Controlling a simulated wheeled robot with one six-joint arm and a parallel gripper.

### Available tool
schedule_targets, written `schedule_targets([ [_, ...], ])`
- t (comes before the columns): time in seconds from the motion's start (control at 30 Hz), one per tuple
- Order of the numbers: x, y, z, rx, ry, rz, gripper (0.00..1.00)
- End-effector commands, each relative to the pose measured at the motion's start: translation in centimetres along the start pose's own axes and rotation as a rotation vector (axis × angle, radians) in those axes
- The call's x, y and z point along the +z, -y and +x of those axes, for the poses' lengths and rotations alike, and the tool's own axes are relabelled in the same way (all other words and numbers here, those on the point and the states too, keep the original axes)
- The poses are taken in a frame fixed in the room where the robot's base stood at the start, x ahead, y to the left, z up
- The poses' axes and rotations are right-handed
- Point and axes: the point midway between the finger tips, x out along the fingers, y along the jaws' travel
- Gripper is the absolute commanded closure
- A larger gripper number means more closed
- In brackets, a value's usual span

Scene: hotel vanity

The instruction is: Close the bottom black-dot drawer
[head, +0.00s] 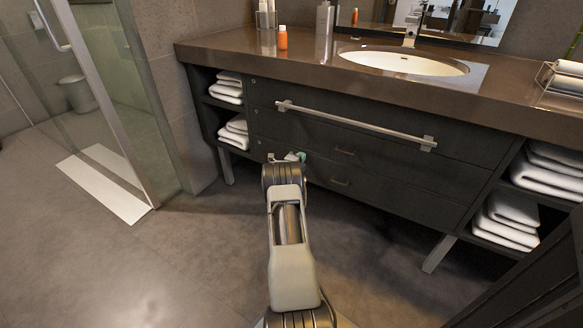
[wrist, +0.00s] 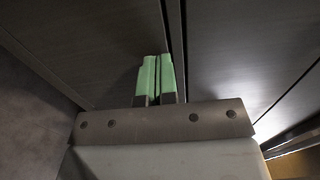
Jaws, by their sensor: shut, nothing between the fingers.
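My gripper (head: 296,156) is at the left part of the drawer fronts, partly hidden by my own arm. In the wrist view, the green fingertips (wrist: 155,75) are together and empty, close to dark panels (wrist: 235,45) with a dark seam just right of them. Contact cannot be told.
A long towel bar (head: 355,122) sticks out across the upper drawer. Open shelves with folded white towels (head: 508,215) flank the drawers. A glass shower door (head: 105,80) stands at left. An orange bottle (head: 282,38) is on the countertop. Floor right of my arm is clear.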

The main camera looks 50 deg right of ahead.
Motion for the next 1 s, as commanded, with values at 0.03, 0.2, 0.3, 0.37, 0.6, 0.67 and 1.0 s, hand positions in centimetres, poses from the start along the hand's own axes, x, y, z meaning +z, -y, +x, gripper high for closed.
schedule_targets([
  [0.03, 0.2, 0.6, -1.0, 0.004, 0.003, -0.003, 1.0],
  [0.2, 0.3, 0.3, -4.8, 0.007, 0.002, -0.004, 1.0],
  [0.3, 0.2, 0.2, -6.9, 0.007, 0.0, -0.003, 1.0],
  [0.37, 0.2, 0.2, -8.1, 0.007, 0.0, -0.003, 1.0],
  [0.6, 0.0, -0.1, -11.7, 0.007, -0.004, -0.003, 1.0],
  [0.67, 0.0, -0.1, -12.2, 0.006, -0.004, -0.003, 1.0],
  [1.0, -0.1, -0.2, -13.3, 0.005, -0.007, 0.0, 1.0],
])
